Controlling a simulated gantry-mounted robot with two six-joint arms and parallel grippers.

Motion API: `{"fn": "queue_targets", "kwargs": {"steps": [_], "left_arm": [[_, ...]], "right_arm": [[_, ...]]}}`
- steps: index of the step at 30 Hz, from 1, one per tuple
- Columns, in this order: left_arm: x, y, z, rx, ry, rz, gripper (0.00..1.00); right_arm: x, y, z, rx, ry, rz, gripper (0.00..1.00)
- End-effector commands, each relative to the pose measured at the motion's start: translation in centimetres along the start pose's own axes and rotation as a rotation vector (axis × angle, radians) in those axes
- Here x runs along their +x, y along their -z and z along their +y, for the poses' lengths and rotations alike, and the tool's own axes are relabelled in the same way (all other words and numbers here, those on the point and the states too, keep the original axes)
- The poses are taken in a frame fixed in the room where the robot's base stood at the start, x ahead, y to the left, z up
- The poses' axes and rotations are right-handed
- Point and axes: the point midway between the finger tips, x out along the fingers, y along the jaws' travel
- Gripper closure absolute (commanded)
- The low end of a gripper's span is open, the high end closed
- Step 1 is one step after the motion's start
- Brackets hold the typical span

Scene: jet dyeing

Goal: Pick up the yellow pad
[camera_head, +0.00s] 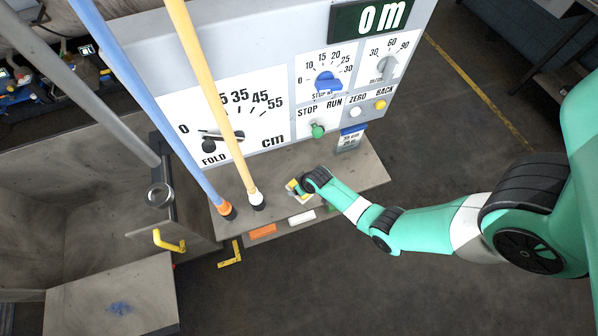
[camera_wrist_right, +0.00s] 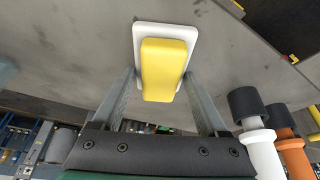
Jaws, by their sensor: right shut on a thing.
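The yellow pad (camera_wrist_right: 163,68) has a white base plate under it and sits between the two fingers of my right gripper (camera_wrist_right: 160,92) in the right wrist view. In the head view the yellow pad (camera_head: 293,187) is small and partly hidden by my right gripper (camera_head: 298,188), at the shelf below the panel. My right gripper is shut on the pad. Whether the pad touches the shelf I cannot tell. My left gripper is not in view.
A blue pole (camera_head: 150,105) and a yellow pole (camera_head: 213,90) stand left of the right gripper. Behind it is the panel (camera_head: 270,80) with dials and knobs. Orange (camera_head: 263,231) and white (camera_head: 301,217) blocks are at the shelf's (camera_head: 362,172) front edge. Open floor lies in front.

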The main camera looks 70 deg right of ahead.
Motion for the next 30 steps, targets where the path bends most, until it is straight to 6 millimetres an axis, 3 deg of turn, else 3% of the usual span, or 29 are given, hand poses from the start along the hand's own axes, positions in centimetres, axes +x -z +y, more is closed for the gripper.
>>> {"fn": "queue_targets", "kwargs": {"steps": [8,15,22,30], "left_arm": [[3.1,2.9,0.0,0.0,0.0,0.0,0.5],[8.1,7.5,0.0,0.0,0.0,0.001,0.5],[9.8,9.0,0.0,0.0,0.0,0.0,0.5],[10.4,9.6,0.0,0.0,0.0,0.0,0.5]], "right_arm": [[-4.2,1.3,-0.3,-0.002,0.001,0.0,0.89],[-11.4,0.0,-3.1,-0.007,0.002,-0.001,0.89],[-14.9,-4.0,-6.7,-0.009,0.003,-0.001,0.89],[-16.2,-5.6,-8.2,-0.001,0.001,0.001,0.89]]}}
